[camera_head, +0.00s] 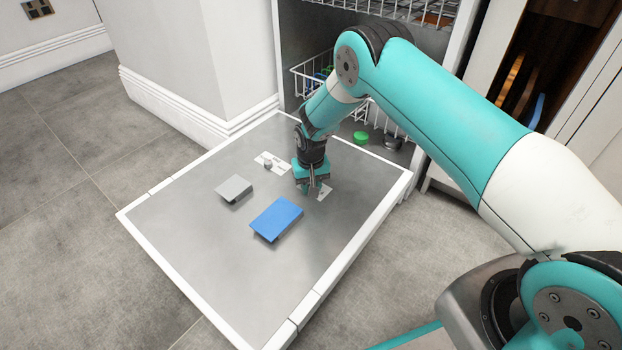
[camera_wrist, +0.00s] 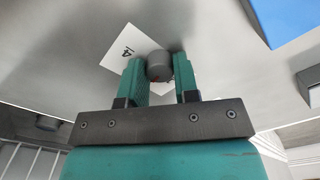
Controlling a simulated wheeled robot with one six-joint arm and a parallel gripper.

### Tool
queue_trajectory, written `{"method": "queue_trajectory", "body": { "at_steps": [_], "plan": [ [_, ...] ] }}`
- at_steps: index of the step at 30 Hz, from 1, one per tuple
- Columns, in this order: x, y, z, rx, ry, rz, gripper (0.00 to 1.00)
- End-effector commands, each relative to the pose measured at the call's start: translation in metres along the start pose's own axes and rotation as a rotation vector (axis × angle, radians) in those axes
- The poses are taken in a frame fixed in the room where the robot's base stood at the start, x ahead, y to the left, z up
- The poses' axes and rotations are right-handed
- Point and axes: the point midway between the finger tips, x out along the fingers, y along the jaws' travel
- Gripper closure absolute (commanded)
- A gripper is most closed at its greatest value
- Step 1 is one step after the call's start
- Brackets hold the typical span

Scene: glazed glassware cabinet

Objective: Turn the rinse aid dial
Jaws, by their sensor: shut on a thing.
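My gripper (camera_head: 312,187) points down over the inner face of an open dishwasher door (camera_head: 215,265). In the wrist view, its two teal fingers (camera_wrist: 160,80) are closed around a small grey round dial (camera_wrist: 158,65). A small red mark shows low on the dial. The dial sits on a white printed label (camera_wrist: 125,47), which also shows beside my gripper in the head view (camera_head: 325,191). Another small grey knob (camera_head: 267,163) on a white label stands to the left of my gripper. I cannot read what either label says in full.
A raised blue flap (camera_head: 277,218) and a raised grey flap (camera_head: 234,188) are on the door near my gripper. A wire rack (camera_head: 300,80), a green cap (camera_head: 360,138) and a dark round cap (camera_head: 392,143) are inside the cabinet. The door's front part is clear.

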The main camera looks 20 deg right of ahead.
Motion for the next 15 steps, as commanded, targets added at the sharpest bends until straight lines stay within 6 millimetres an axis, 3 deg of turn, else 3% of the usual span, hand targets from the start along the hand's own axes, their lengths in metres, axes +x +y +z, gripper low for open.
{"method": "queue_trajectory", "body": {
  "at_steps": [15],
  "plan": [
    [-0.0023,-0.0001,-0.0004,-0.49,0.001,0.0,0.95]
  ]
}}
